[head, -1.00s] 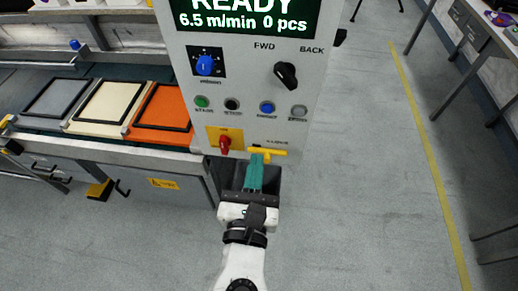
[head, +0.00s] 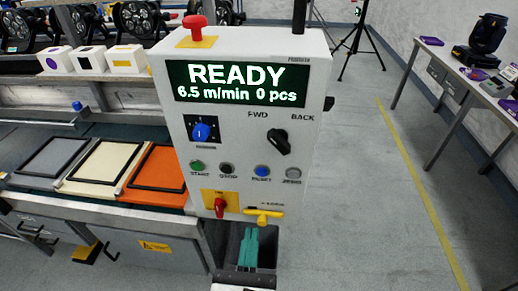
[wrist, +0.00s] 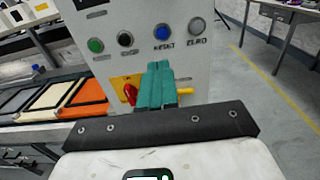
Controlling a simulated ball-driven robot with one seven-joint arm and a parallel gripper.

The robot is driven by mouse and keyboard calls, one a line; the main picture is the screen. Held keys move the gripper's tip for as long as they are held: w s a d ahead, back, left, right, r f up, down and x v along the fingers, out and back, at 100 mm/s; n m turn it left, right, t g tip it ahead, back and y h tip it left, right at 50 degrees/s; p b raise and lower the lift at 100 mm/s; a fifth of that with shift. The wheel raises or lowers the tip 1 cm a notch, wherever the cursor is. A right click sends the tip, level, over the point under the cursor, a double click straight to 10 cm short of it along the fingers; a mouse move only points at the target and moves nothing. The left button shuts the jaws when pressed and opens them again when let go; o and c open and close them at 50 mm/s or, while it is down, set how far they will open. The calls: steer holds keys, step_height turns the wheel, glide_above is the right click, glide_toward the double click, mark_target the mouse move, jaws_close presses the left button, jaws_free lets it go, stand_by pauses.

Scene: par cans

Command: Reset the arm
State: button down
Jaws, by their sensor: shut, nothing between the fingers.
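My gripper (head: 248,246) shows its teal fingers at the bottom of the head view, with the fingers together and nothing between them. In the wrist view the shut fingers (wrist: 156,84) point at the lower part of the white control box (head: 305,110). The fingers overlap the area near the yellow lever (head: 263,215) and the red switch (head: 220,207). I cannot tell whether they touch the box. The display (head: 236,82) reads READY, 6.5 m/min, 0 pcs.
A conveyor bench with grey, cream and orange framed panels (head: 160,172) lies to the left. A red stop button (head: 194,27) tops the box. The grey floor (head: 365,210) between is clear.

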steer(key=s+d+f+m+g+h, duration=0.1)
steer(key=d+f+m+g+h, duration=0.1)
steer(key=d+f+m+g, duration=0.7)
steer(key=s+d+f+m+g+h, duration=0.1)
steer(key=s+d+f+m+h, duration=0.3)
steer(key=d+m, duration=1.05)
steer(key=s+d+f+m+g+y, duration=0.6)
steer(key=s+f+m, duration=0.3)
steer(key=s+m, duration=0.3)
steer(key=shift+s+d+m+g, duration=0.35)
steer(key=shift+s+d+g, duration=0.15)
steer(key=shift+d, duration=0.1)
